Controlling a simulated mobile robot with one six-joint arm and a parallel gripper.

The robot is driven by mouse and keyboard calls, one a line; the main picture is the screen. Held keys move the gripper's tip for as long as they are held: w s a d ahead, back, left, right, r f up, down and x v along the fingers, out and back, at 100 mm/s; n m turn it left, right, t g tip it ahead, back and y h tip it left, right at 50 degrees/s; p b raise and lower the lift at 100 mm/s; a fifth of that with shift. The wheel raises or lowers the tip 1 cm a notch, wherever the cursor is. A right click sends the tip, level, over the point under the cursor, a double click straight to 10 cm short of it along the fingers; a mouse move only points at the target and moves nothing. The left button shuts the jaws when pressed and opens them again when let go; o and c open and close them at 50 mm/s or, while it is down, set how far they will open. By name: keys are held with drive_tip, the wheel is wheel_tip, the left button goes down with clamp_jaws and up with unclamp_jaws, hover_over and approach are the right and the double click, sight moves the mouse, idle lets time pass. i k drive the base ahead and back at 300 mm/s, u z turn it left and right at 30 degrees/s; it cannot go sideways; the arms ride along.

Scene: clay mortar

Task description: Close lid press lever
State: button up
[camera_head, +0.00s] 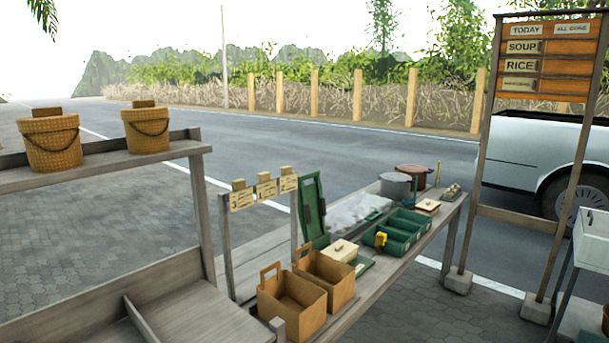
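A tall green panel (312,205) with a dark part on its face stands up, leaning slightly, at the left part of the long wooden table. It looks like the raised lever of the lid press, but I cannot tell for certain. A cream box with a small handle on its lid (341,250) sits just to the right of the panel's foot, beside a flat green piece (362,264). The panel's lower end is partly hidden behind the baskets. My gripper is not in view.
Two open brown baskets (291,303) stand in front of the panel. Pots (396,186) stand farther back. A wooden shelf (95,170) fills the left; a menu board (548,60) stands right.

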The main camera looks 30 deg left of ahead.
sight(314, 206)
drive_tip(key=i, duration=1.3)
drive_tip(key=z, duration=0.15)
drive_tip(key=k, duration=0.2)
drive_tip(key=u, duration=3.4)
